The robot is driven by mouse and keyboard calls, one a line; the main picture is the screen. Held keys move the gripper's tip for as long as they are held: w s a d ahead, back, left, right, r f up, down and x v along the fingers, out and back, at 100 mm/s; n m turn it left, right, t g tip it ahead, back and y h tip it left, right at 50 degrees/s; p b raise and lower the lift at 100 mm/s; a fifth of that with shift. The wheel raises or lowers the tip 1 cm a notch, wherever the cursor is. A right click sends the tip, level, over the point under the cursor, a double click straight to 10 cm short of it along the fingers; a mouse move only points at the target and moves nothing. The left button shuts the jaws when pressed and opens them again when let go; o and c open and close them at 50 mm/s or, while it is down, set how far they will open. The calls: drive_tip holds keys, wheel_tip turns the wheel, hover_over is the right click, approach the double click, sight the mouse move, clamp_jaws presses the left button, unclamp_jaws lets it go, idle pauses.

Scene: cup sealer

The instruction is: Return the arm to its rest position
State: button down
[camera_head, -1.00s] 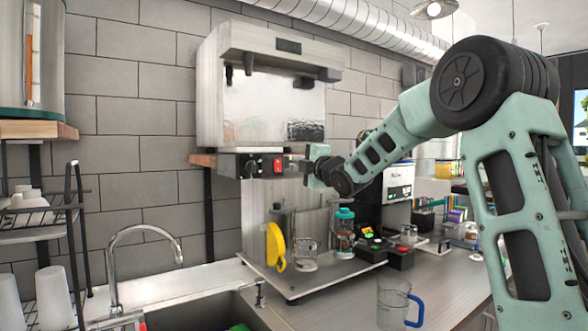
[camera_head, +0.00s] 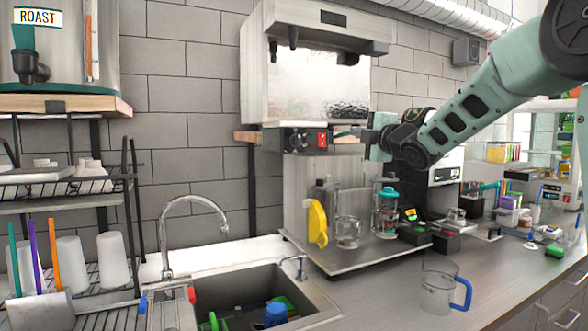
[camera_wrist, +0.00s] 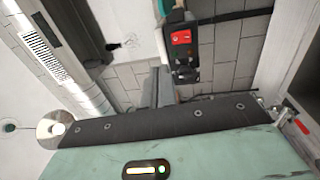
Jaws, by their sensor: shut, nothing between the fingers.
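My gripper (camera_head: 362,136) shows in the head view in front of the cup sealer's switch panel, at the right end of its red switch. Its fingers are together and hold nothing. In the wrist view the closed fingers (camera_wrist: 160,86) point toward the black panel with the red switch (camera_wrist: 181,37). The arm reaches in from the upper right of the head view. The metal cup sealer (camera_head: 306,65) is on the wall behind. I cannot tell whether the fingertips touch the panel.
Below the gripper stand a yellow item (camera_head: 317,224), a glass (camera_head: 347,232) and a teal-lidded bottle (camera_head: 386,212) on a metal tray (camera_head: 350,262). A blue-handled glass pitcher (camera_head: 437,287) stands on the counter. A sink (camera_head: 250,290) and a cup rack (camera_head: 70,190) are at left.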

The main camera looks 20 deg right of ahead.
drive_tip(key=s+a+f+m+g+y, duration=0.15)
drive_tip(key=a+f+m+g, duration=0.35)
drive_tip(key=a+f, duration=0.85)
drive_tip(key=s+a+f+m+g, duration=0.2)
drive_tip(key=s+a+f+g, duration=0.3)
drive_tip(key=s+a+f, duration=0.55)
drive_tip(key=s+a+f+m+g, duration=0.1)
drive_tip(key=s+a+f+g, duration=0.1)
drive_tip(key=s, duration=0.7)
drive_tip(key=s+a+f+m+g+h, duration=0.1)
drive_tip(key=s+a+f+g, duration=0.2)
drive_tip(key=s, duration=0.7)
drive_tip(key=s+a+f+m+g, duration=0.1)
drive_tip(key=s+a+f+g, duration=0.2)
drive_tip(key=s, duration=0.6)
wheel_tip(320, 180, down, 2)
drive_tip(key=shift+s+f+m+g, duration=0.1)
drive_tip(key=shift+s+m+g, duration=0.2)
drive_tip(key=shift+g, duration=0.4)
